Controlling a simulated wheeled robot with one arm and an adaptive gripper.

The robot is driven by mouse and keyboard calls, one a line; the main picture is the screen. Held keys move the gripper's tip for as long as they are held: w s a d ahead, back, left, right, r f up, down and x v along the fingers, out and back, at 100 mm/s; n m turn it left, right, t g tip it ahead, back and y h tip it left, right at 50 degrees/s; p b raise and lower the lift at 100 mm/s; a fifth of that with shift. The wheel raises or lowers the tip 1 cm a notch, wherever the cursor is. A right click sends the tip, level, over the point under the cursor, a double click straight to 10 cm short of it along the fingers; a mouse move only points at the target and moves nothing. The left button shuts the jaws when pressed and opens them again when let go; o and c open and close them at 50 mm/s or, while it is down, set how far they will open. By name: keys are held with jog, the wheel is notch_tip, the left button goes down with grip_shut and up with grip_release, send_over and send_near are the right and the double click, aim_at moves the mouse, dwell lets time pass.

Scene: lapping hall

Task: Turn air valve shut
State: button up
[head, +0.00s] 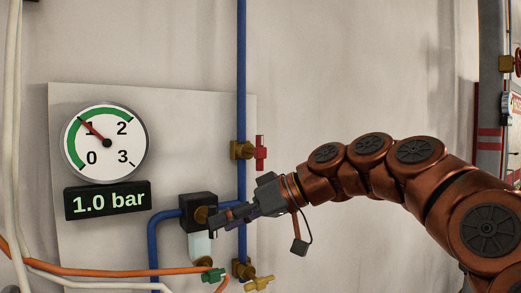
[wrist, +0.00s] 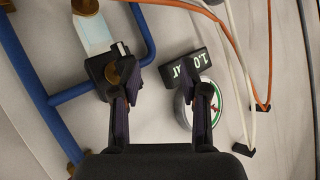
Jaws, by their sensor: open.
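Several valves show in the head view, and I cannot tell by label which is the air valve. A red-handled valve (head: 261,153) with a brass body sits on the upright blue pipe (head: 242,70), its handle upright. A yellow-handled valve (head: 258,284) is lower on the same pipe, its handle lying sideways. A black regulator (head: 197,198) with a brass knob (wrist: 128,72) is left of the pipe. My gripper (head: 212,222) is open in front of the regulator's lower right. In the wrist view its left finger overlaps the knob; contact is unclear.
A round gauge (head: 104,143) points near 1, above a display (head: 107,200) reading 1.0 bar. A green-handled valve (head: 213,275) sits below the regulator by an orange hose (head: 110,270). White cables hang at the left. The wall right of the red-handled valve is clear above my arm.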

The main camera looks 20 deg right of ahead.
aim_at(259, 144)
jog(key=w+d+r+n+t+y, duration=0.25)
jog(key=w+d+r+t, duration=0.35)
jog(key=d+r, duration=0.85)
jog(key=shift+g, duration=0.3)
jog(key=x, duration=0.2)
jog(key=p+x, duration=0.1)
jog(key=x, duration=0.2)
jog(key=w+x, duration=0.1)
jog(key=x, duration=0.2)
jog(key=shift+s+d+f+p, duration=0.1)
jog(key=shift+d+f+p, duration=0.3)
grip_shut()
